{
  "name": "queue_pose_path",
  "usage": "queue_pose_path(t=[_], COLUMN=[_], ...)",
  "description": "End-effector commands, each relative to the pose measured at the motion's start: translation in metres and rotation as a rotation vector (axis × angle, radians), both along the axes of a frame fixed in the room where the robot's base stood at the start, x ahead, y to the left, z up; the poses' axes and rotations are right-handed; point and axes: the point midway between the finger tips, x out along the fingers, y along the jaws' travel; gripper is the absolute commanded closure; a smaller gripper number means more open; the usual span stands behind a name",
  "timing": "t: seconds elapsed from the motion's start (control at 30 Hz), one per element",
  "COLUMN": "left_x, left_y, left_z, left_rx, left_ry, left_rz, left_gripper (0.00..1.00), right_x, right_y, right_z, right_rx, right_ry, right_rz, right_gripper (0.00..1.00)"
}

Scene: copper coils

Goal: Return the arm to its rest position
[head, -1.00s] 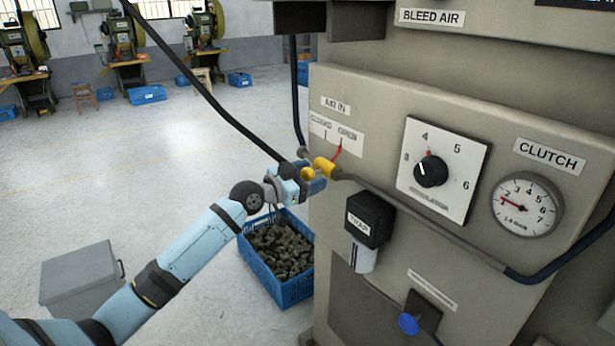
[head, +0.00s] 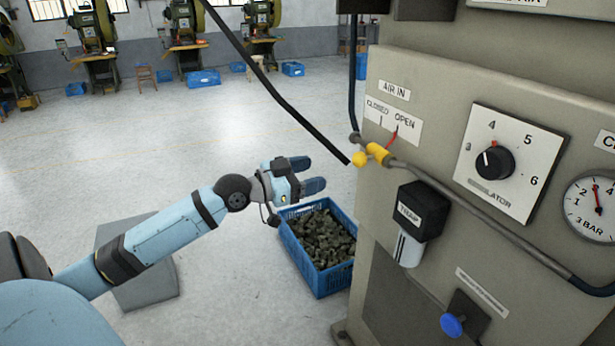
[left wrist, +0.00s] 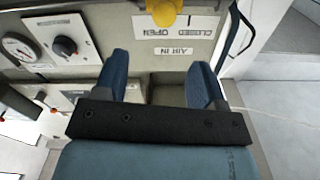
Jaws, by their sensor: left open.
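My left arm reaches in from the left in the head view. Its gripper (head: 318,175) is open and empty, in the air above and behind the blue crate. In the left wrist view the two blue fingers (left wrist: 160,78) stand apart with nothing between them. The yellow air valve (head: 377,153) on the machine panel is to the right of the gripper, with a clear gap. It also shows at the top edge of the left wrist view (left wrist: 165,12). A red pointer stands by the OPEN label. My right gripper is not in view.
The grey machine (head: 440,105) fills the right side, with a regulator knob (head: 494,161), gauge (head: 592,207), trap (head: 420,215) and hoses. A blue crate (head: 318,284) of dark pieces stands on the floor. A grey box (head: 150,290) is behind my arm. Open floor lies beyond.

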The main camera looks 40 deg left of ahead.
Motion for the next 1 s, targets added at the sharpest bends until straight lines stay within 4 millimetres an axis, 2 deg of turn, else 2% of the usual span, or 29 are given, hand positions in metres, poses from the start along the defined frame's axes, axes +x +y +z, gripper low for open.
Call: queue_pose_path(t=[0.67,0.77,0.87,1.0], left_x=[-0.002,-0.007,-0.021,-0.065], left_y=[0.0,-0.006,-0.022,-0.066], left_z=[-0.004,-0.029,-0.078,-0.163], left_rx=[-0.001,-0.01,-0.02,-0.028], left_ry=[0.008,0.05,0.134,0.289], left_rz=[0.003,0.02,0.053,0.103], left_gripper=[0.36,0.36,0.36,0.36], right_x=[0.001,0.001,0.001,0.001], right_y=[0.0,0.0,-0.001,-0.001], right_z=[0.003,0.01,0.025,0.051], right_rx=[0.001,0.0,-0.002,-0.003], right_ry=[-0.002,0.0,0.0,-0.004], right_rz=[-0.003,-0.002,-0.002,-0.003], right_gripper=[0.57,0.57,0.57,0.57])
